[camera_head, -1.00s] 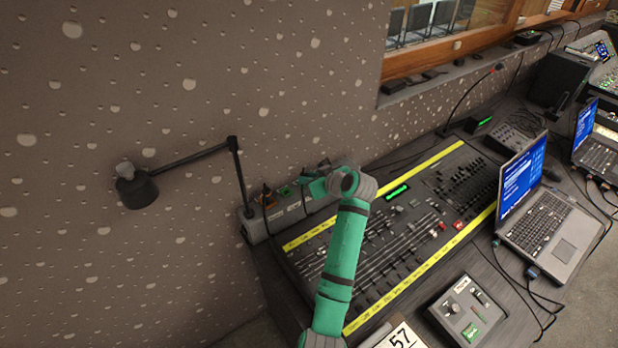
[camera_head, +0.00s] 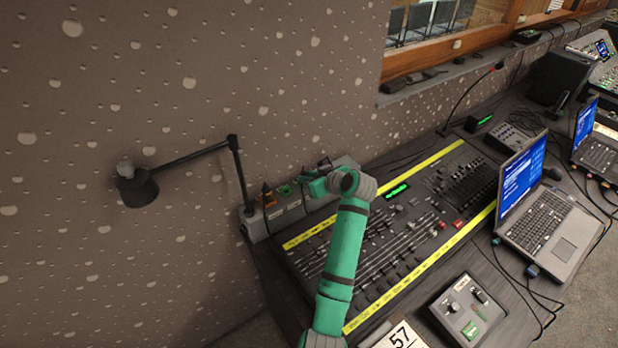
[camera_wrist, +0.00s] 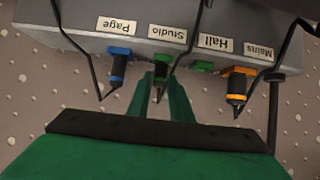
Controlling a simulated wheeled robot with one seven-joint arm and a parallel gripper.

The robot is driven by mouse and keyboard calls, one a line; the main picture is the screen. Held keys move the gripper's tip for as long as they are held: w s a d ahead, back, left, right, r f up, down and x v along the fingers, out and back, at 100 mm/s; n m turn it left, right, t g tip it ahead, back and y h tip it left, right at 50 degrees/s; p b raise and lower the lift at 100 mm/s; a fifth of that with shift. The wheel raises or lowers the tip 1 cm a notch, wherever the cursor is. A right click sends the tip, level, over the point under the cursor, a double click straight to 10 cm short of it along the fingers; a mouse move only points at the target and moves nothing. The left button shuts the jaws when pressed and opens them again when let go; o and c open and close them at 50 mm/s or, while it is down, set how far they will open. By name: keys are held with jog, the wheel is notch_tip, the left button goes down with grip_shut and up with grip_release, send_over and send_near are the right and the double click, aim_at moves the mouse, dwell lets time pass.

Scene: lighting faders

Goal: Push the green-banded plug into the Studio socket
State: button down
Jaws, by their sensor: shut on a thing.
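My gripper (camera_wrist: 162,92) is shut on the green-banded plug (camera_wrist: 161,75), which has a black cable. It holds the plug at the face of the grey socket box (camera_wrist: 85,20), in line with the Studio label (camera_wrist: 167,34). The fingers hide part of the plug, and I cannot tell how deep it sits in the Studio socket. In the head view my gripper (camera_head: 312,186) is at the box by the wall, with its tips partly hidden.
A blue-banded plug (camera_wrist: 117,68) is by the Page label and an orange-banded plug (camera_wrist: 237,90) by Mains. An empty-looking green socket (camera_wrist: 203,67) is by Hall. Loose cables hang close by. A lamp arm (camera_head: 190,155) rises beside the box; a fader desk (camera_head: 385,235) lies in front.

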jog(key=shift+f, duration=0.3)
jog(key=c, duration=1.5)
grip_release()
jog(key=shift+f, duration=0.1)
jog(key=shift+r, duration=0.25)
jog(key=v, duration=1)
jog(key=shift+s+d+r, duration=0.1)
jog(key=shift+s+d, duration=0.05)
jog(key=shift+s, duration=0.15)
